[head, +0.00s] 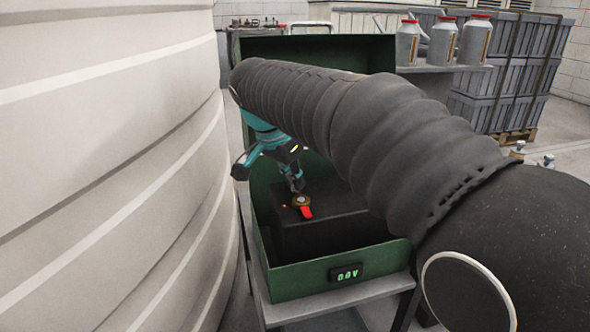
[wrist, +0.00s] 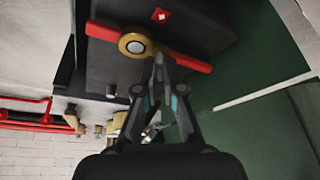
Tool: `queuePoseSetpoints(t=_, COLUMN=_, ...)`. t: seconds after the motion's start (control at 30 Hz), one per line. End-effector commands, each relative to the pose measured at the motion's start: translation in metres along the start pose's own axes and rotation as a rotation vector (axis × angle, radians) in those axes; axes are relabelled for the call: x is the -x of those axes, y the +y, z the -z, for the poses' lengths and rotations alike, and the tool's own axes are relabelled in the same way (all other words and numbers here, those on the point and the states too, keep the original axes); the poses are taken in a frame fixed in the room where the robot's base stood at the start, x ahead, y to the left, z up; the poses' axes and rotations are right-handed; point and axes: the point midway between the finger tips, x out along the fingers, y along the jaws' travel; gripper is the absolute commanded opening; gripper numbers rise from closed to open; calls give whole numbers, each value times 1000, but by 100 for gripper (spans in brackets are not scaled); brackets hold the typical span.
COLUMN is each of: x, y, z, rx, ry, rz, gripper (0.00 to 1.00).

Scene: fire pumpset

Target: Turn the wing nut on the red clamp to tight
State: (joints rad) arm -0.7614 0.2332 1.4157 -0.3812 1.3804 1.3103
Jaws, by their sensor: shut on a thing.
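The red clamp (head: 305,212) sits on top of a black battery-like block (head: 325,235) inside an open green box. In the wrist view a red bar (wrist: 192,61) extends to both sides of a brass ring (wrist: 132,43) with a pale round centre. My gripper (head: 297,184) reaches down to it from above. In the wrist view the fingertips (wrist: 158,60) are close together over the red bar, just beside the brass ring. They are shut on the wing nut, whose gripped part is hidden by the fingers.
The green box (head: 300,282) has a raised lid behind and a small display (head: 346,272) reading 0.0V in front. A large pale ribbed tank (head: 100,170) stands close on the left. Jugs (head: 474,40) stand on a shelf at the back right, near stacked grey crates (head: 520,75).

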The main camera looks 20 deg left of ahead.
Motion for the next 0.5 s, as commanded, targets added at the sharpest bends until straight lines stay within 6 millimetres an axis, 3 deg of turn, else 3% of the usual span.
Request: queuePoseSetpoints(t=0.5, x=1, y=-3, z=0, rx=-287, ry=-3, rz=-119, gripper=0)
